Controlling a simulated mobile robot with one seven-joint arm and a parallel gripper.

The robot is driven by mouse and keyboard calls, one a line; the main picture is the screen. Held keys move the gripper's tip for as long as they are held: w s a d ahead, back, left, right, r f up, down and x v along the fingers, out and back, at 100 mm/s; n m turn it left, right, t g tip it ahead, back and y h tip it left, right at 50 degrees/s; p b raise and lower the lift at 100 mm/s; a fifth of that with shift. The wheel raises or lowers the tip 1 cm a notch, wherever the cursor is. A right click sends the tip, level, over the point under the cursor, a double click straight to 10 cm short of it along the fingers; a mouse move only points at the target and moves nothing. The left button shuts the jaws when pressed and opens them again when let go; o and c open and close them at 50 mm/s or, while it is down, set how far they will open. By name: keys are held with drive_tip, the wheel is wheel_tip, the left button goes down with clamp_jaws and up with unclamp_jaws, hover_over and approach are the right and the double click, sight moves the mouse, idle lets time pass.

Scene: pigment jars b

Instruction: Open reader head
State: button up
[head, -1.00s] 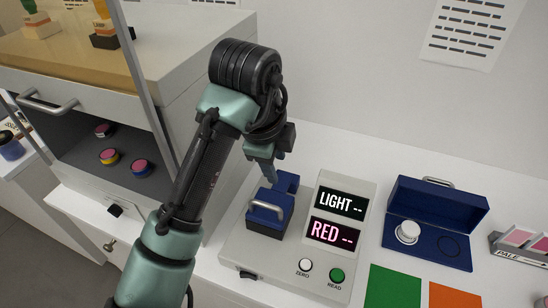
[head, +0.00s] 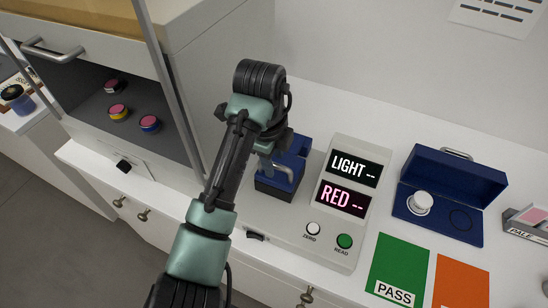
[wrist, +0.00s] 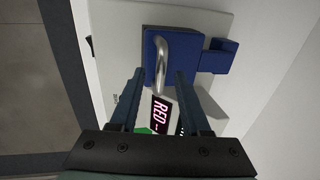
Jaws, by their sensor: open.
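The reader (head: 335,226) is a pale grey unit with two displays, reading "LIGHT --" and "RED --". Its blue head (head: 277,191) sits low on the left part of the unit and carries a metal bar handle. In the wrist view the handle (wrist: 162,62) runs along the blue head (wrist: 151,47), between and just beyond my fingertips. My gripper (wrist: 160,73) is open, its two fingers apart on either side of the handle's line, and holds nothing. In the head view my arm partly hides the gripper and the head's left side.
White ZERO (head: 313,229) and green READ (head: 345,241) buttons are on the reader's front. An open blue case (head: 437,219) with a white disc stands right. Green PASS (head: 396,266) and orange (head: 461,282) mats lie in front. A cabinet with jars (head: 118,112) is left.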

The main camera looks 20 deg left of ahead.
drive_tip(key=shift+w+f, duration=0.1)
drive_tip(key=shift+f, duration=0.2)
clamp_jaws()
idle(1.3)
